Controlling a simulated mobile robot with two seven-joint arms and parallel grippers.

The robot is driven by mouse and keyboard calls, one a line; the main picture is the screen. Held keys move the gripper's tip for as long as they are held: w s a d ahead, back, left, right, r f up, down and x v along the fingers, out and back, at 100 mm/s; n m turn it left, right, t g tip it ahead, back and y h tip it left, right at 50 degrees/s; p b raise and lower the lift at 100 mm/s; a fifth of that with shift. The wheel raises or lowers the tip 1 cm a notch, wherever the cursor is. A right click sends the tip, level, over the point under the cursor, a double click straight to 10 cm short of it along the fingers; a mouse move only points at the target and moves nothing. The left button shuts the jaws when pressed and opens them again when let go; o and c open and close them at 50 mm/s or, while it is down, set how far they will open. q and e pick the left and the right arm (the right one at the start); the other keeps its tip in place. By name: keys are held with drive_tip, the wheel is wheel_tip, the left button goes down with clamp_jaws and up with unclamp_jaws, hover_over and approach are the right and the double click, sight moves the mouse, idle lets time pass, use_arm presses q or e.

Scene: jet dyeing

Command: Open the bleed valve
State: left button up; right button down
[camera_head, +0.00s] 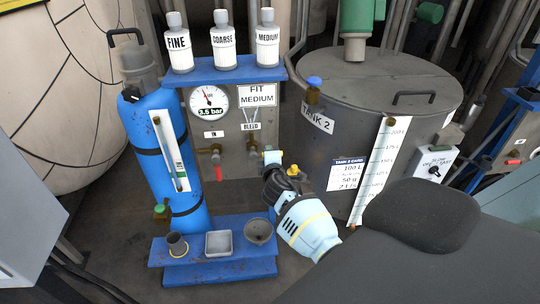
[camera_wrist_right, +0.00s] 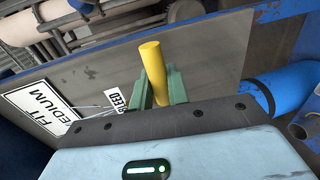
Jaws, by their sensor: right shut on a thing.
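The bleed valve (camera_head: 251,146) sits on the grey panel below the BLEED label (camera_head: 251,126), which also shows in the right wrist view (camera_wrist_right: 115,101). In the right wrist view, its yellow handle (camera_wrist_right: 153,72) stands up between the green fingers of my right gripper (camera_wrist_right: 156,88). The fingers are shut on the handle. In the head view my right gripper (camera_head: 264,154) is at the panel, just right of the valve, and hides most of the handle. My left gripper is not in view.
A gauge (camera_head: 209,102) marked 3.5 bar and a red-handled IN valve (camera_head: 218,172) are left of the bleed valve. A blue filter vessel (camera_head: 152,125) stands at left, and Tank 2 (camera_head: 350,90) at right. Small containers stand on the blue lower shelf (camera_head: 205,272).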

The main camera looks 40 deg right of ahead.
idle(0.4)
drive_tip(key=c, duration=1.4)
unclamp_jaws()
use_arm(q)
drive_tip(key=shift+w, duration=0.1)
